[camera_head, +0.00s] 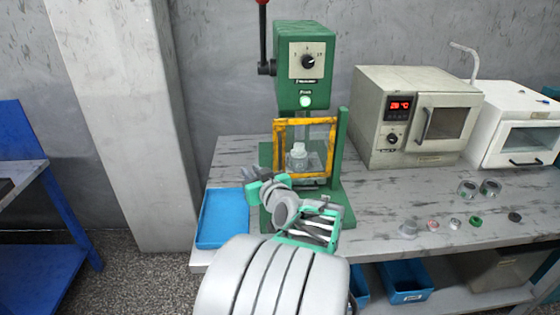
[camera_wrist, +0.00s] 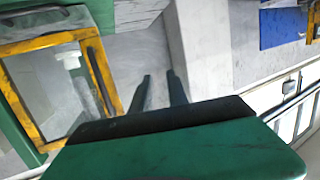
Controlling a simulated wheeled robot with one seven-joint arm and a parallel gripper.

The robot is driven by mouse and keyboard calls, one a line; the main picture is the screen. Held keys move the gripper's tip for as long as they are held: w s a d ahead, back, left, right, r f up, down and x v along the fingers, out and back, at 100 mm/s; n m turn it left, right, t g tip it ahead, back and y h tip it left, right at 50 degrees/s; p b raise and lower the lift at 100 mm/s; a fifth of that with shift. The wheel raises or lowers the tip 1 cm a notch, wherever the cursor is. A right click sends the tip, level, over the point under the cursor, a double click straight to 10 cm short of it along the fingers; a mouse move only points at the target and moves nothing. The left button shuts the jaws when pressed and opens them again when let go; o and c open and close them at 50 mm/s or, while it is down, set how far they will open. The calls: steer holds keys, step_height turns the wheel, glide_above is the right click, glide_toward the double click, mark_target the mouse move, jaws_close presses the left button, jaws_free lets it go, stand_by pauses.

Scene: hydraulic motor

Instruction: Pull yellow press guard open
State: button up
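The yellow press guard (camera_head: 306,121) is a square yellow frame with a clear pane. It stands across the front of the green press (camera_head: 305,50) and looks closed. In the wrist view the guard (camera_wrist: 100,78) fills the left side, with a dark bar handle (camera_wrist: 97,72) along its near upright. My gripper (camera_head: 250,173) is at the left side of the guard. In the wrist view the two dark fingers (camera_wrist: 158,77) are apart with nothing between them, beside the handle and not around it. A pale part (camera_head: 298,150) shows behind the pane.
A blue tray (camera_head: 222,218) lies on the bench left of the press. A beige oven (camera_head: 415,85) and a white machine (camera_head: 515,125) stand to the right. Several small rings and parts lie at the bench's right front. A concrete pillar (camera_head: 125,120) rises at left.

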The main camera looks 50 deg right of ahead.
mark_target(281, 150)
steer(key=s+d+r+m+h, duration=0.2)
steer(key=s+d+h, duration=0.2)
steer(key=s+d, duration=0.3)
steer(key=p+x, duration=0.1)
steer(key=x, duration=0.7)
steer(key=shift+w, duration=0.1)
steer(key=shift+c, duration=0.4)
steer(key=shift+f, duration=0.1)
jaws_close()
